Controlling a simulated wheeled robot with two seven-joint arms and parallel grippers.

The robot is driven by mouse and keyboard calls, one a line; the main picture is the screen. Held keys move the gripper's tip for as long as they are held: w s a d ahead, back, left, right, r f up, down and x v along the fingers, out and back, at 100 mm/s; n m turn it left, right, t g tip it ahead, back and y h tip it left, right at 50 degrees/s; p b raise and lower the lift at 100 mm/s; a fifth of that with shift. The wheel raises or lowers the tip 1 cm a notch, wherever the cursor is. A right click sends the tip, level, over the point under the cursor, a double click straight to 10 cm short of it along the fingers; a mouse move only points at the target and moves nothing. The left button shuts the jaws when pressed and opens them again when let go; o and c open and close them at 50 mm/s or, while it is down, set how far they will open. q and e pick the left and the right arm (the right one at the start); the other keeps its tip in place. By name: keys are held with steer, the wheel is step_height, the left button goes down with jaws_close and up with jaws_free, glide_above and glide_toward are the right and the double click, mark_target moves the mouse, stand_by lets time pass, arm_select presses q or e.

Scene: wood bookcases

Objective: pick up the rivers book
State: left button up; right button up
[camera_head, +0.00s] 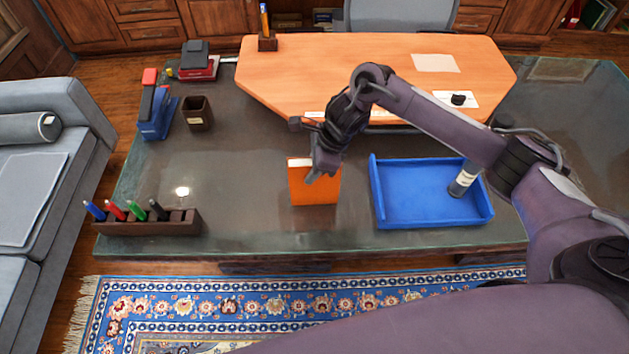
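An orange book (314,190) stands upright on the dark glass desk top, left of the blue tray; no title can be read on it, so I cannot tell whether it is the rivers book. My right gripper (316,174) reaches down from the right arm onto the book's top edge, its fingers overlapping the book's upper part. Whether the fingers are closed on the book is too small to tell. My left gripper is not in view.
The blue tray (379,212) holds a dark bottle (463,180). A pen holder (150,226) with several markers is at the front left. A blue stapler (156,118) and a dark cup (197,113) stand behind it. A raised wooden top (300,75) is at the back. Glass left of the book is clear.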

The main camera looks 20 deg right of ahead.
jaws_close()
steer(key=shift+r, duration=0.1)
